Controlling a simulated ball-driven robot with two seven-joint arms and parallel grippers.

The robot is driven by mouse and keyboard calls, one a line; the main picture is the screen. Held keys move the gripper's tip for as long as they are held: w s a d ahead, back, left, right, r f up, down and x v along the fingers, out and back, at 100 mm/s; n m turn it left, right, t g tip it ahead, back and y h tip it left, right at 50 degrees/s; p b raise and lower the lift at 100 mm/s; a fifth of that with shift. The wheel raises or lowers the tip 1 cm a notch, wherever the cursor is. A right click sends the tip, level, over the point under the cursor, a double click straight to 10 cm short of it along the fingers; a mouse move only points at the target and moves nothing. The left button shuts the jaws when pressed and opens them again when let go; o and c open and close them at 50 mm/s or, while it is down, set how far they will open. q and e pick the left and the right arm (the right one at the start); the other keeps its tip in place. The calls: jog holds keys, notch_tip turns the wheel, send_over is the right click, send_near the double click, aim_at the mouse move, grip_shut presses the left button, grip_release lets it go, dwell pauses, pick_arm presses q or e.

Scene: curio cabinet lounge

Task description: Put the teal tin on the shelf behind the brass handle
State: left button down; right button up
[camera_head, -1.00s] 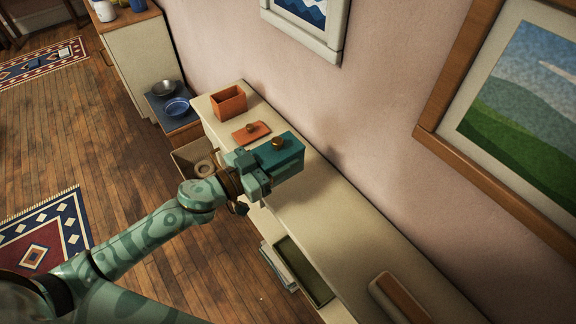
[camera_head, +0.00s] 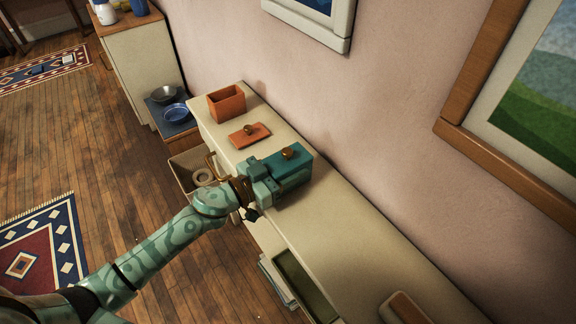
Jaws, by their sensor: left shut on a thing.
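The teal tin (camera_head: 290,172) is a box with a lid and a round brass knob on top. It is upright over the cream cabinet top (camera_head: 345,235), beside the orange lid. My left gripper (camera_head: 267,179) is shut on its near-left side. I cannot tell whether the tin touches the top. A brass handle (camera_head: 211,165) shows at the cabinet's front left, by an open drawer or compartment (camera_head: 184,164) with a pale ring in it. My arm partly hides the front below the tin, and I cannot make out a shelf behind the handle. My right gripper is out of view.
A lower open compartment (camera_head: 305,285) is at the front. The wall with framed pictures rises behind. The top right of the tin is clear.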

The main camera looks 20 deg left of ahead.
pick_arm(q)
jog(key=shift+f, duration=0.25)
jog(key=c, duration=0.6)
grip_release()
jog(key=shift+f+b, duration=0.15)
jog(key=shift+b, duration=0.4)
jog(key=v, duration=0.2)
jog(key=p+v, duration=0.1)
jog(key=v, duration=0.1)
jog(key=p+v, duration=0.1)
jog(key=v, duration=0.1)
jog(key=shift+s+d+r, duration=0.15)
jog(key=shift+s+r, duration=0.15)
jog(key=shift+r, duration=0.1)
jog(key=p+v, duration=0.1)
jog(key=v, duration=0.9)
jog(key=shift+f, duration=0.15)
